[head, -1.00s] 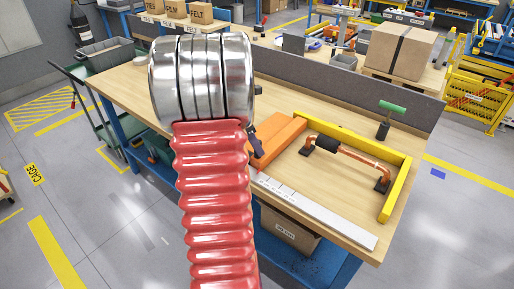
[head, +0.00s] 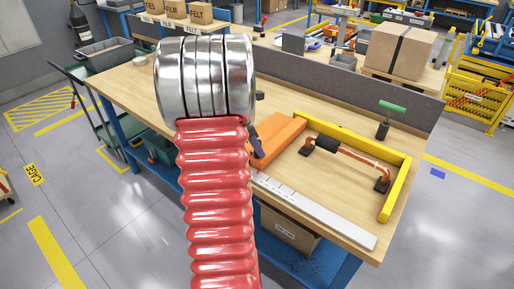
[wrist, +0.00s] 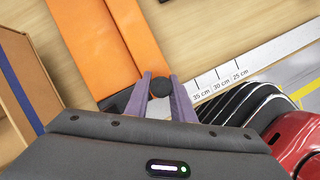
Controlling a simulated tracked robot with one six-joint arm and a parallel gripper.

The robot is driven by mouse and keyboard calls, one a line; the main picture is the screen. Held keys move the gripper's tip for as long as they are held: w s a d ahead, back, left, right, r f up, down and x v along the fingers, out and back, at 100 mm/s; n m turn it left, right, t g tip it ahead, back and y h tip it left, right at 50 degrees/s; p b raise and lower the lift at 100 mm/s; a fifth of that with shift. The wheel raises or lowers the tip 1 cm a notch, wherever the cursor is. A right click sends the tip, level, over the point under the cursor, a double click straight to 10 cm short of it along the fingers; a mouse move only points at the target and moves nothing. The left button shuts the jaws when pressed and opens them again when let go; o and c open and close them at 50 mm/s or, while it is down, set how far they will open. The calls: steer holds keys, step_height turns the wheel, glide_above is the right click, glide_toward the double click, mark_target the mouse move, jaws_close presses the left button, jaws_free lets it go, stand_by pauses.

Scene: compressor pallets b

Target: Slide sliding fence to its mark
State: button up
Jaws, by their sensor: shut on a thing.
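The orange sliding fence (head: 282,137) lies on the wooden bench top, just right of my arm in the head view. It also shows at the upper left of the wrist view (wrist: 88,40). My gripper (wrist: 160,90) has its two purple fingers closed around the fence's round black knob (wrist: 160,87). A white scale (head: 315,210) runs along the bench's front edge. In the wrist view the scale (wrist: 235,72) shows 35, 30 and 25 cm marks to the right of the knob. My arm hides part of the fence in the head view; I cannot make out a separate target mark.
A yellow frame (head: 397,188) bounds the right and back of the work area. Inside it is a copper-coloured bent pipe (head: 361,162) with a black sleeve. A green-handled clamp (head: 386,120) stands behind. Bare bench lies between fence and pipe.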

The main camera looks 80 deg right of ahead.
jaws_close()
steer(key=s, duration=0.1)
steer(key=s+a, duration=0.1)
steer(key=s, duration=0.1)
steer(key=s+a, duration=0.1)
steer(key=s, duration=0.1)
steer(key=shift+s+a, duration=0.1)
steer(key=shift+s, duration=0.1)
steer(key=o, duration=0.9)
jaws_free()
steer(key=shift+c, duration=0.2)
